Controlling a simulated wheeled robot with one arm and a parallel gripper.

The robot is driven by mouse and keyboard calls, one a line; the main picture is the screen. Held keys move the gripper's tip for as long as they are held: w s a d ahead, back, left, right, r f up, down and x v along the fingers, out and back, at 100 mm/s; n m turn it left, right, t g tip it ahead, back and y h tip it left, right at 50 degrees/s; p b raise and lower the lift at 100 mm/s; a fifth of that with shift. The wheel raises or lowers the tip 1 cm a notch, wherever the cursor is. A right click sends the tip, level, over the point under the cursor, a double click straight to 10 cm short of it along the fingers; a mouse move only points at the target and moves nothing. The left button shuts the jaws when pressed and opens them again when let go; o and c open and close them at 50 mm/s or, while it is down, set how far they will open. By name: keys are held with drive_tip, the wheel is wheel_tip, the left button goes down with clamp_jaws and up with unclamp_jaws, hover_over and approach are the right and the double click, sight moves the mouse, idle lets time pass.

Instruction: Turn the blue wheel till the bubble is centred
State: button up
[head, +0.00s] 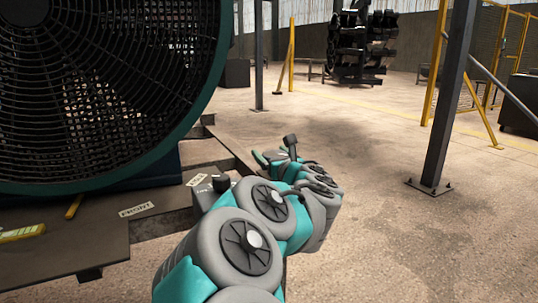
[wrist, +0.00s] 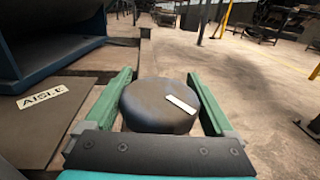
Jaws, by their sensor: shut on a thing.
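A round, dull blue-grey wheel (wrist: 148,99) with a white strip on its top sits between the two green fingers of my gripper (wrist: 159,78) in the wrist view. My gripper is shut on the wheel, one finger on each side. In the head view my gripper (head: 262,157) is at the right end of the frame beam, and my own arm hides the wheel. A yellow-green level vial (head: 22,233) lies on the plate at the far left. Its bubble is too small to make out.
A large teal-rimmed fan (head: 95,90) stands on a dark metal base (head: 60,258) with a "FRONT" label (head: 136,210). An "AISLE" label (wrist: 43,97) shows in the wrist view. A steel post (head: 450,100) stands at right. The floor between is open.

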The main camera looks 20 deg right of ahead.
drive_tip(key=shift+d+m+g+h, duration=0.2)
drive_tip(key=shift+m+h, duration=0.5)
drive_tip(key=shift+h, duration=0.3)
drive_tip(key=shift+d+m+g+h, duration=0.1)
drive_tip(key=shift+m+g+h, duration=0.1)
drive_tip(key=shift+m+h, duration=0.65)
drive_tip(key=shift+h, duration=0.45)
drive_tip(key=o, duration=1.1)
drive_tip(key=shift+d, duration=0.1)
drive_tip(key=shift+s, duration=0.1)
